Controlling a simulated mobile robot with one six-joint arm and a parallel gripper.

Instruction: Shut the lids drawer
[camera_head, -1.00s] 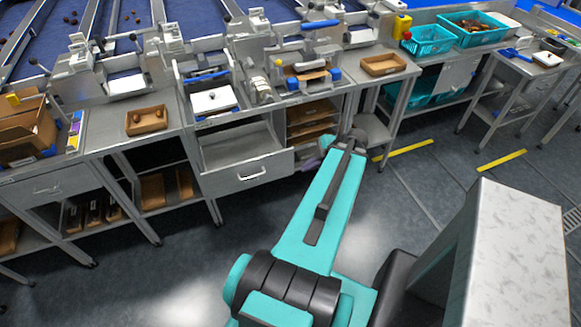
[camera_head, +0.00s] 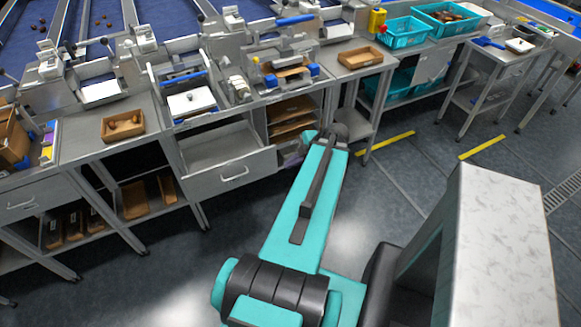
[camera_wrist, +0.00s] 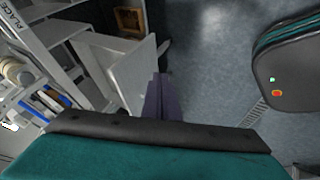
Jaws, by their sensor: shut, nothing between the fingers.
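One drawer stands pulled out under the workbench, its grey front with a bar handle (camera_head: 235,177) facing the aisle. No lids label is readable on it, and its visible inside looks empty. The open drawer also shows in the wrist view, with its front panel (camera_wrist: 142,72) left of the fingers. My gripper (camera_wrist: 162,85) has dark purple fingers, shut and empty, close beside the front panel. I cannot tell whether they touch it. In the head view my gripper (camera_head: 293,158) is partly hidden behind my arm, at the right end of the drawer front.
Shelves with brown trays (camera_head: 292,108) stand right of the drawer. A closed drawer (camera_head: 28,203) is at the far left. Bench legs (camera_head: 192,200) stand below. The floor in front of the drawer is clear. A wooden tray (camera_head: 122,124) sits on the bench.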

